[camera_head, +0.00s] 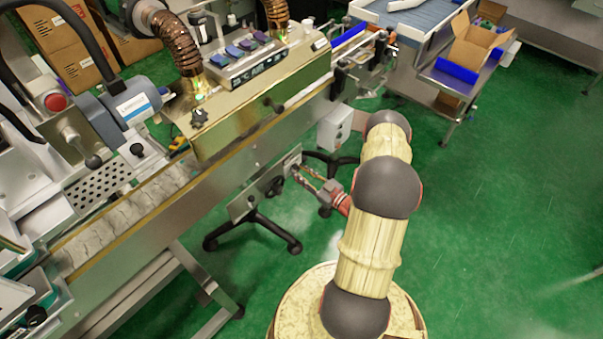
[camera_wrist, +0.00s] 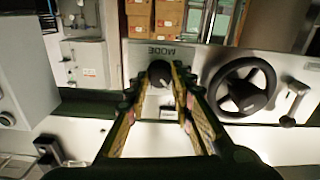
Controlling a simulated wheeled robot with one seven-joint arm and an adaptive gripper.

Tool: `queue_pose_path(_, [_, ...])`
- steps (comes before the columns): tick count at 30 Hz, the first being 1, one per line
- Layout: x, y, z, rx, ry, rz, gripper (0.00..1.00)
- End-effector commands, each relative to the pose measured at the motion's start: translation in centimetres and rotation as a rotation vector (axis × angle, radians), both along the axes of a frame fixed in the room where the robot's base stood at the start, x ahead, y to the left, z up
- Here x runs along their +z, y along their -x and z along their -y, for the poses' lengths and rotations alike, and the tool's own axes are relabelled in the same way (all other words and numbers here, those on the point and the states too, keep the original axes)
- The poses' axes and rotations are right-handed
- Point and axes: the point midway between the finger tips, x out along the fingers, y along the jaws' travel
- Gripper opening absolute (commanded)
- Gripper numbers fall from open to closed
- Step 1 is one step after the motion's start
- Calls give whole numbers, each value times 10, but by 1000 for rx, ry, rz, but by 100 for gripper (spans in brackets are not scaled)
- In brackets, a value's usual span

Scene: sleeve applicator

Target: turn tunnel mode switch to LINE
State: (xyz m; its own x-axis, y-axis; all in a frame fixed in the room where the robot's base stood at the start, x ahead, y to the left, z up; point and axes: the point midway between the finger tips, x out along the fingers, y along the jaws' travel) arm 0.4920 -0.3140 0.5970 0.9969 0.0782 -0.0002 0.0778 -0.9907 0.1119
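In the wrist view a black rotary knob (camera_wrist: 160,73) sits on a pale panel below a label (camera_wrist: 158,51) that seems to read MODE, upside down. A small pale mark shows on the knob; its setting and any LINE marking are not legible. My gripper (camera_wrist: 160,80) is open, with its two fingers reaching toward the panel on either side of the knob. I cannot tell if either finger touches it. In the head view my gripper (camera_head: 309,180) is beside the conveyor's lower side, and the knob cannot be made out there.
A black handwheel (camera_wrist: 243,87) is right of the knob in the wrist view. A grey box (camera_head: 335,127) is near my arm. Green floor is clear at the right.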

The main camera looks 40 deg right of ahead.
Motion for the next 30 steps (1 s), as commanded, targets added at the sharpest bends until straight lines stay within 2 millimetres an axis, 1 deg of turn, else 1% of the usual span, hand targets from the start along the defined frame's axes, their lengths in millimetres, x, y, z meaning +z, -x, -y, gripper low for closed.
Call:
queue_pose_path(2, [0, 0, 0, 0, 0, 0, 17])
queue_pose_path(11, [0, 0, 0, 0, 0, 0, 0])
queue_pose_path(17, [0, 0, 0, 0, -6, 0, 0])
queue_pose_path(22, [0, 0, 0, 0, -46, -4, 0])
queue_pose_path(26, [0, 0, 0, 0, -113, -9, 0])
queue_pose_path(30, [1, 0, 0, 0, -216, -17, 0])
